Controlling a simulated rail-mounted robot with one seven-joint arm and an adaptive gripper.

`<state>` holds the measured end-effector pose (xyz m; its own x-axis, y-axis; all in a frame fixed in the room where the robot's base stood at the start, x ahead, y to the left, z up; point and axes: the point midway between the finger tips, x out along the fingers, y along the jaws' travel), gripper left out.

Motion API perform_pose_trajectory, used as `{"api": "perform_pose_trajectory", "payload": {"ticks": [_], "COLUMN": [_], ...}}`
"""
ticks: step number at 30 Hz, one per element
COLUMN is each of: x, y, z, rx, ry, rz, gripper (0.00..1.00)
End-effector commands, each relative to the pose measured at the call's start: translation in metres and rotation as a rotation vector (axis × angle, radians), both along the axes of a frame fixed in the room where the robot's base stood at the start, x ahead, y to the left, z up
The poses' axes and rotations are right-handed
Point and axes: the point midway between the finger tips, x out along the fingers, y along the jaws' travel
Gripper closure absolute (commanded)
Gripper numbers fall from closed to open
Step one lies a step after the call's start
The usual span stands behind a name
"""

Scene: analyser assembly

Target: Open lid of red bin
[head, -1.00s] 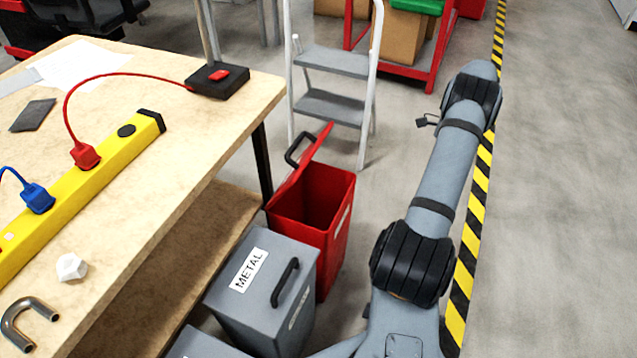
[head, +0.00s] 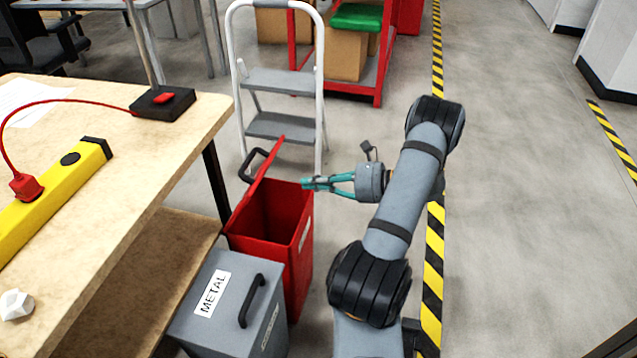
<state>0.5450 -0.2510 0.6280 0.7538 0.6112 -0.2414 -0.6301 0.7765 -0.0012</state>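The red bin (head: 306,252) stands on the floor past the grey METAL bin, to the right of the workbench. Its lid (head: 266,166) is raised and leans up on the bin's left side, with a black handle (head: 252,166) on its outer face. The bin's dark inside shows and looks empty, though its bottom is hidden. My gripper (head: 304,184) has teal fingers that come together at the tips, with nothing seen between them. It points left, above and near the right rim of the red bin, apart from the lid.
The grey METAL bin (head: 192,318) with a shut lid stands nearer, beside the red bin. The wooden workbench (head: 150,170) is at left. A step ladder (head: 275,80) stands behind the red bin. Open floor (head: 520,200) lies to the right, past the yellow-black tape.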

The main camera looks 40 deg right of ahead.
Motion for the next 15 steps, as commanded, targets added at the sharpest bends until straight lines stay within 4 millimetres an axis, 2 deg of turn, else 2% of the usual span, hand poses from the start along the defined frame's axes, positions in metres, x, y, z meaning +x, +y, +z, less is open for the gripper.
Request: {"api": "perform_pose_trajectory", "payload": {"ticks": [3, 8, 9, 15], "x": [0.020, 0.043, 0.047, 0.062], "y": [0.018, 0.037, 0.039, 0.051], "z": [-0.009, -0.016, -0.009, 0.003], "rx": [0.000, 0.000, -0.003, -0.001], "ry": [0.002, 0.001, -0.001, 0.000], "rz": [0.006, 0.004, 0.004, 0.001], "gripper": [1.00, 1.00, 1.00, 1.00]}}
